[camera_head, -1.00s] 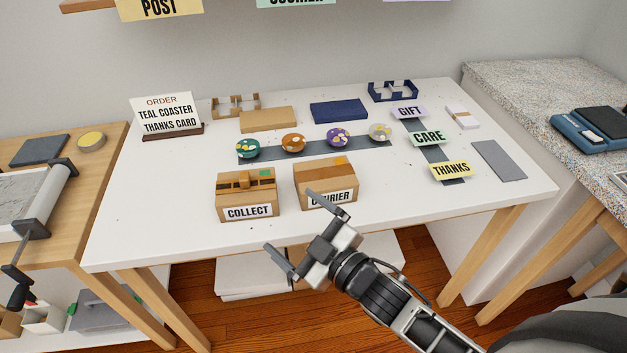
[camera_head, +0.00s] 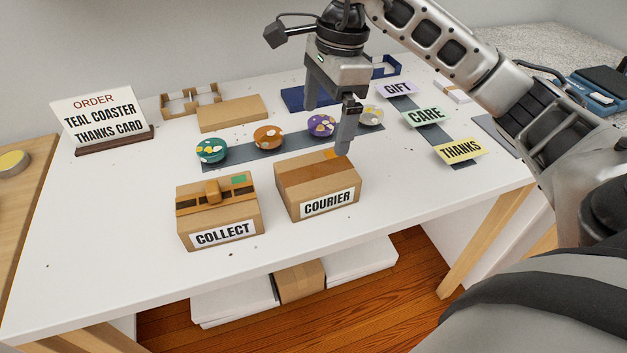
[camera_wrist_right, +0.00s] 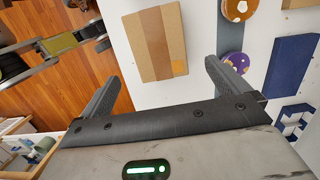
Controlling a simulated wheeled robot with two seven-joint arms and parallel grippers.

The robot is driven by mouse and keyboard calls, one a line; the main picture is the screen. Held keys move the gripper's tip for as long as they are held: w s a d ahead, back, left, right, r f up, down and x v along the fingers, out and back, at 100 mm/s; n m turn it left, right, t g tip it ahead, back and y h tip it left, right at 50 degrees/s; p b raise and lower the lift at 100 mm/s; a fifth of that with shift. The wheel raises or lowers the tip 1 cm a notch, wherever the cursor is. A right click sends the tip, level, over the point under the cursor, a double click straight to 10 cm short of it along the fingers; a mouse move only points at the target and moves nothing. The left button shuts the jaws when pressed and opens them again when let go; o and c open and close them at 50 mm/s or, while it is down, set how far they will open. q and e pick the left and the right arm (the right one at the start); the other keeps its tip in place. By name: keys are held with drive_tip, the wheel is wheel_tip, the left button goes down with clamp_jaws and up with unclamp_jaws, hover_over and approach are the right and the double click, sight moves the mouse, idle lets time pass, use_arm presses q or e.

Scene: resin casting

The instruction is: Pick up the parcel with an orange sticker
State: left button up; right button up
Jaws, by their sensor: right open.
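The COURIER parcel (camera_head: 290,184) is a brown cardboard box with a tape strip and an orange sticker (camera_head: 333,154) at its back right top corner. It stands upright on the white table and also shows in the right wrist view (camera_wrist_right: 150,42). My right gripper (camera_head: 328,125) is open and empty, above and behind the COURIER parcel. In the right wrist view its fingers (camera_wrist_right: 160,74) point toward the parcel's sticker side.
Several round coasters (camera_head: 268,137) lie on a grey strip behind the parcels. GIFT, CARE and THANKS cards (camera_head: 424,116) lie to the right. A kraft box (camera_head: 232,113) and an order sign (camera_head: 100,120) stand behind. The table front is clear.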

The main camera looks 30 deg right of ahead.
sight(316, 170)
drive_tip(key=f, duration=0.2)
drive_tip(key=a+f, duration=0.1)
drive_tip(key=f, duration=0.5)
drive_tip(key=shift+a, duration=0.15)
drive_tip(key=shift+a+f, duration=0.2)
drive_tip(key=shift+f, duration=1.15)
drive_tip(key=shift+a+f, duration=0.15)
drive_tip(key=shift+f, duration=1.15)
drive_tip(key=c, duration=0.9)
